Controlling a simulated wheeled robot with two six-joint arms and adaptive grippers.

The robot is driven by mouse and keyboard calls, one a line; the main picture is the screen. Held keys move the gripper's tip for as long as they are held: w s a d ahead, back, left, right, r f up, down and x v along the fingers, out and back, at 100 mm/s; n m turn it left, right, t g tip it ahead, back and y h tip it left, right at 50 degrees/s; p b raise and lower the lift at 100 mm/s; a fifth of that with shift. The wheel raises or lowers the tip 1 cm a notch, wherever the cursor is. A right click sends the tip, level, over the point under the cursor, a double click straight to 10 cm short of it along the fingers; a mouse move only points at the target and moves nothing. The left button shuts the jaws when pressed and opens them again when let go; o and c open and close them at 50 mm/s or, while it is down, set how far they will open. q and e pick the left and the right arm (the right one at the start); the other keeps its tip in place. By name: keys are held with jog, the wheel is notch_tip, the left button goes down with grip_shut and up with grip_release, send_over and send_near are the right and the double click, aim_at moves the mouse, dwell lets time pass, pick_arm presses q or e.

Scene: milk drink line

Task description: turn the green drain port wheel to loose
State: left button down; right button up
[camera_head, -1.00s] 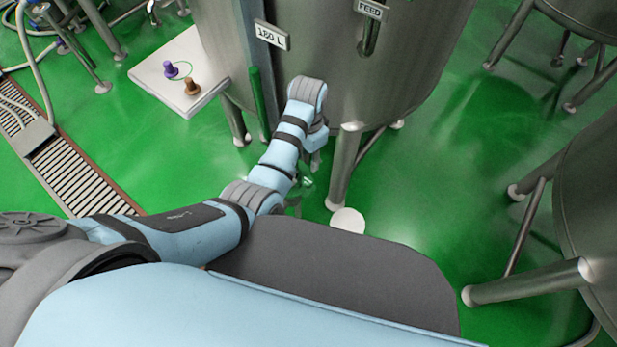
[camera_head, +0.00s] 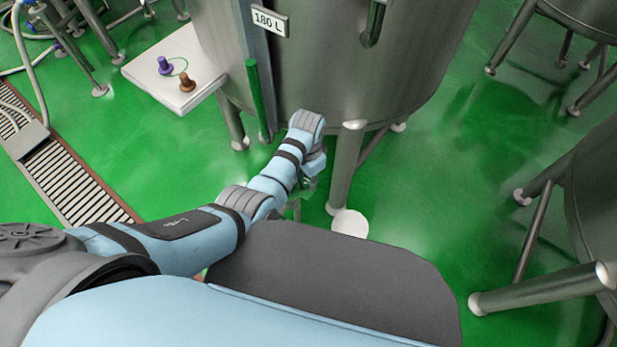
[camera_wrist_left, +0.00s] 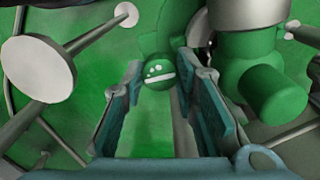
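In the left wrist view, a round green wheel end (camera_wrist_left: 158,74) with white marks shows between and just beyond the fingertips of my left gripper (camera_wrist_left: 160,68). The two fingers stand apart, with a gap between them. I cannot tell whether either touches the wheel. Green port piping (camera_wrist_left: 268,92) lies close to the right finger. In the head view my left arm reaches down beside the steel tank (camera_head: 345,70), and its wrist largely hides the gripper and the port. My right gripper is in neither view.
Steel tank legs (camera_head: 346,165) and a white foot disc (camera_head: 349,223) stand just right of my left wrist. A white board (camera_head: 150,85) with a purple and a brown knob is at upper left. A floor drain grate (camera_head: 70,185) lies left. Another tank stands at right.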

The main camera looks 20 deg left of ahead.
pick_arm(q)
jog(key=shift+n+p, duration=0.3)
jog(key=shift+n, duration=0.2)
jog(key=shift+r+n+p, duration=0.1)
jog(key=shift+n+p, duration=0.25)
jog(key=shift+n, duration=0.25)
jog(key=n+p, duration=0.1)
jog(key=n, duration=0.1)
jog(key=shift+n, duration=0.3)
jog(key=n+p, duration=0.1)
jog(key=n, duration=1.1)
jog(key=shift+n+p, duration=0.35)
jog(key=shift+n, duration=0.05)
jog(key=n, duration=0.6)
jog(key=shift+n, duration=0.3)
